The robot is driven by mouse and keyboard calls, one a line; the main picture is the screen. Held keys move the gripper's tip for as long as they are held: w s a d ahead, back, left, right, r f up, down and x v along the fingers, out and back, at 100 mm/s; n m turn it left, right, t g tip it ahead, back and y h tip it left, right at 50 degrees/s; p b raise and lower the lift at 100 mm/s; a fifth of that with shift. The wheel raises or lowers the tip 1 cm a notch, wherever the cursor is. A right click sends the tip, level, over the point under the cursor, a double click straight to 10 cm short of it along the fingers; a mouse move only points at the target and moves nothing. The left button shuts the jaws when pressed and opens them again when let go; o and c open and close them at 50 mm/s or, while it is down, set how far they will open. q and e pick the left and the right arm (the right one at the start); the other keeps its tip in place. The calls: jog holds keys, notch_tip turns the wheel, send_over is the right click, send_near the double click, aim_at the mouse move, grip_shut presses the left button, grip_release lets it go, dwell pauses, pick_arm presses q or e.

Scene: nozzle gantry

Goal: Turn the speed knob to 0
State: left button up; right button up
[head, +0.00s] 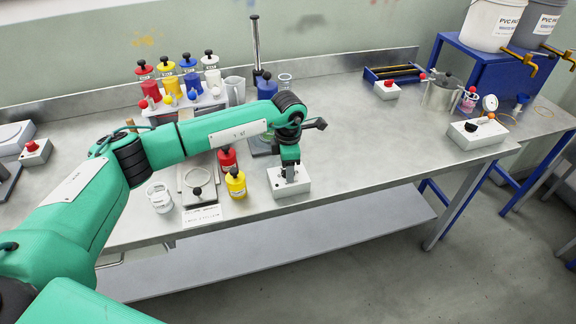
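A small white control box (302,187) stands near the front edge of the steel bench. My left gripper (290,178) points down onto the top of this box. Its fingers are small and dark here, and I cannot tell whether they are open or shut. Any knob on the box is hidden behind the gripper, so its setting cannot be read. My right gripper is not in view.
A red-capped bottle (228,160) and a yellow bottle (236,185) stand just left of the box. A vertical stand rod (256,40) rises behind my arm. Another white box (477,135) with a gauge stands at right. The bench between is clear.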

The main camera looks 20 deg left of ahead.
pick_arm(q)
jog(key=shift+r, duration=0.3)
notch_tip(320, 180, up, 5)
jog(key=shift+f+b, duration=0.1)
jog(key=shift+b, duration=0.65)
notch_tip(320, 180, up, 8)
jog(key=b, duration=0.1)
jog(key=shift+r, duration=0.2)
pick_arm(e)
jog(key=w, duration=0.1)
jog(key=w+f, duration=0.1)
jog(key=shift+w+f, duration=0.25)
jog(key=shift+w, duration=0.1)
pick_arm(q)
jog(key=shift+s, duration=0.1)
